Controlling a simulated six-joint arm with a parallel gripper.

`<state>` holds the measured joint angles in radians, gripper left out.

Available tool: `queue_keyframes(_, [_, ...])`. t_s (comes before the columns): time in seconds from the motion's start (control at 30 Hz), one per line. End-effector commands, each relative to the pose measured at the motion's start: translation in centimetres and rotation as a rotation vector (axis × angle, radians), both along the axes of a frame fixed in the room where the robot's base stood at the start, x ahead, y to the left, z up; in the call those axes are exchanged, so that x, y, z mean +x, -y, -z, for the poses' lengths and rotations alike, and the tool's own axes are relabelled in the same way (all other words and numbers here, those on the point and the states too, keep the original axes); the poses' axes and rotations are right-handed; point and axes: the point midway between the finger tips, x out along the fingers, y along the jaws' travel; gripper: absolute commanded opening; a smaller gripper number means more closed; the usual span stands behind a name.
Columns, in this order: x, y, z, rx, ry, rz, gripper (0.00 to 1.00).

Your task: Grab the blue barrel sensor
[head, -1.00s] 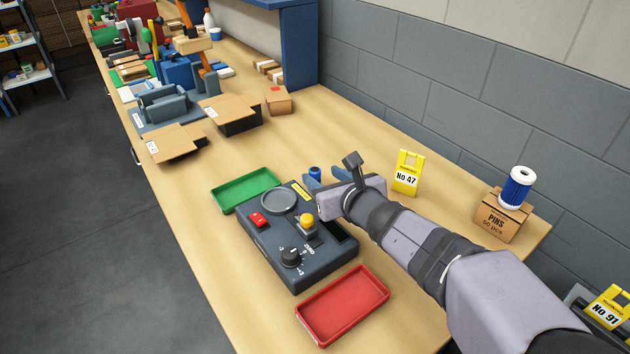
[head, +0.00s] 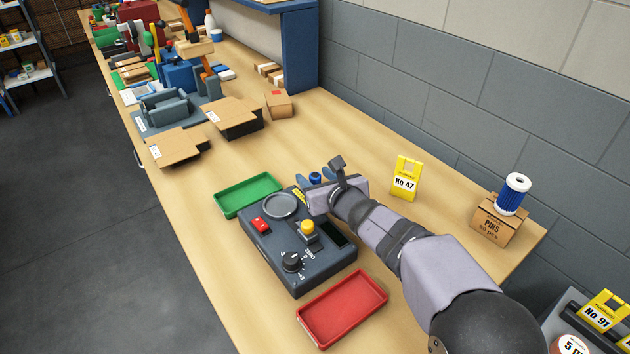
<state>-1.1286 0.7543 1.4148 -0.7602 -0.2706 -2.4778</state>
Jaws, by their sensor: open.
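A small blue barrel-shaped piece (head: 315,178) stands on the bench just behind the dark control box, mostly in view above my gripper body. My gripper (head: 315,181) is open, with its blue-grey fingertips showing on the left and right of this piece. The gripper body hides the lower part of the fingers, so I cannot tell whether they touch it.
A control box (head: 318,272) with knob and buttons lies in front, between a green tray (head: 233,205) and a red tray (head: 342,315). A yellow No 47 sign (head: 406,178) stands right. A blue-and-white ribbed cylinder (head: 512,195) stands on a PINS carton (head: 492,222).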

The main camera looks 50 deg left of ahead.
Motion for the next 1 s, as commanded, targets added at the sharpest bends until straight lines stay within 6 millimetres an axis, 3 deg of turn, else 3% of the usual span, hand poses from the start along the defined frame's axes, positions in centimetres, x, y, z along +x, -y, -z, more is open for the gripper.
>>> queue_keyframes(0.37, [0.1, -0.4, 0.2, 0.0, 0.0, 0.0, 0.42])
queue_keyframes(0.53, [0.1, -0.4, 0.2, 0.0, 0.0, 0.0, 0.02])
queue_keyframes(0.57, [0.1, -0.4, 0.2, 0.0, 0.0, 0.0, 0.0])
queue_keyframes(0.87, [0.1, -0.4, 0.0, 0.001, 0.0, 0.0, 0.0])
queue_keyframes(1.0, [0.1, -0.4, -1.1, 0.003, 0.001, -0.001, 0.0])
